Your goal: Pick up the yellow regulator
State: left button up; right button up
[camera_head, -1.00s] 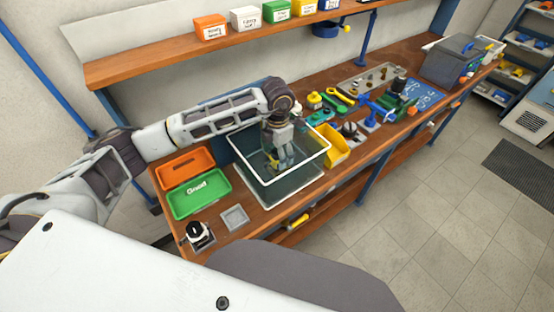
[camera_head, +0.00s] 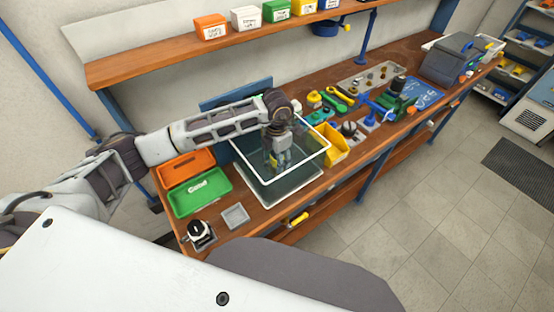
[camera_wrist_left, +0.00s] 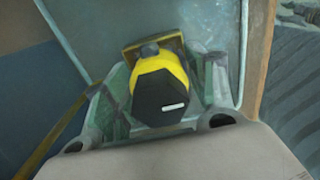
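The yellow regulator (camera_wrist_left: 161,84), with a black many-sided face and a small pale mark, sits between the two fingers of my left gripper in the left wrist view. A brass-coloured piece (camera_wrist_left: 152,46) shows beyond it. In the head view my left gripper (camera_head: 279,163) points down inside the clear, white-rimmed tank (camera_head: 291,182). A little yellow shows at its fingers. The fingers stand on either side of the regulator, but I cannot tell whether they press on it. My right gripper is not in view.
Left of the tank lie an orange tray (camera_head: 184,165) and a green tray (camera_head: 197,192). A small grey tray (camera_head: 235,216) and a black-and-white device (camera_head: 199,233) are at the near bench end. A yellow bin (camera_head: 335,147) stands close right of the tank; tools lie beyond.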

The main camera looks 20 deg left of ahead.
pick_arm(q)
jog(key=c, duration=1)
jog(key=shift+r, duration=0.1)
notch_tip(320, 180, up, 8)
jog(key=shift+w+r+b, duration=0.1)
jog(key=shift+r+b, duration=0.05)
jog(key=shift+b, duration=0.7)
jog(key=shift+r, duration=0.8)
